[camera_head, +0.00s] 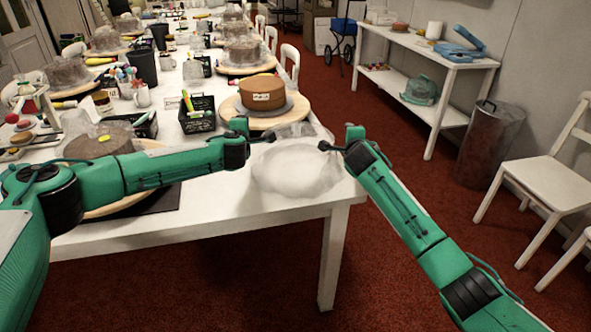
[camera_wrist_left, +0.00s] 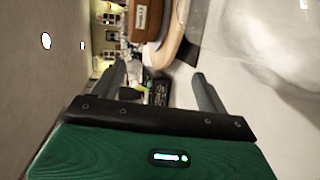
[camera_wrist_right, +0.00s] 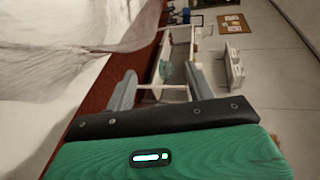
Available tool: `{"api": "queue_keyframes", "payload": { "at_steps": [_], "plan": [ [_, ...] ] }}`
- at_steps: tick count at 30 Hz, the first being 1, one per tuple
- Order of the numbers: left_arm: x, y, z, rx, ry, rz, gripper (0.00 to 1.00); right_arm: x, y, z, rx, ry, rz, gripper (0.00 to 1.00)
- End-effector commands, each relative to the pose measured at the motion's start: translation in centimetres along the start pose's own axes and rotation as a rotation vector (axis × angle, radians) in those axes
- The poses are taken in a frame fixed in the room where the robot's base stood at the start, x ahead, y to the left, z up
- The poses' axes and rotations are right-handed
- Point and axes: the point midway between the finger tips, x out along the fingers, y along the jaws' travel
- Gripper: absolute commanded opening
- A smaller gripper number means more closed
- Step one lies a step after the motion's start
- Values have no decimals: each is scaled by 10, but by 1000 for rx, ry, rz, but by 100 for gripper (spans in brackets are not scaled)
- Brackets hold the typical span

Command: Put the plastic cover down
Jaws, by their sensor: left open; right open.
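The plastic cover (camera_head: 297,172) is a translucent, crumpled-looking bag shape resting on the near right corner of the white table (camera_head: 215,214). It also fills the upper right of the left wrist view (camera_wrist_left: 280,40) and the upper left of the right wrist view (camera_wrist_right: 75,30). My left gripper (camera_head: 240,128) is open at the cover's upper left, with nothing between its fingers (camera_wrist_left: 160,85). My right gripper (camera_head: 345,140) is open at the cover's upper right, also empty between its fingers (camera_wrist_right: 160,85). Whether either fingertip touches the cover is hard to tell.
A brown cake (camera_head: 262,92) sits on a turntable (camera_head: 262,121) behind the cover. A black basket (camera_head: 197,115) stands left of it. Another cake (camera_head: 98,145) is partly behind my left arm. A metal bin (camera_head: 490,145) and white chair (camera_head: 545,180) stand right; red carpet is open between.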

Motion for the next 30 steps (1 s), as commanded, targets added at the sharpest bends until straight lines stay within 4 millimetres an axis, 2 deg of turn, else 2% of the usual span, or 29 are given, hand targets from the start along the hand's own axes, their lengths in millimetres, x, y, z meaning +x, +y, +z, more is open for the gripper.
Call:
{"api": "queue_keyframes", "payload": {
  "at_steps": [3,6,15,20,30],
  "plan": [
    [0,0,-1,9,1,0,76,0,0,-1,0,1,0,56],
    [0,0,-1,10,2,0,76,0,0,-1,0,2,0,76],
    [0,0,-2,12,3,0,76,0,0,-2,-1,3,0,76],
    [-8,0,-2,12,2,1,76,0,0,-2,-1,3,0,76],
    [-56,0,-1,4,0,0,76,0,0,-2,-1,3,0,76]
  ]
}}
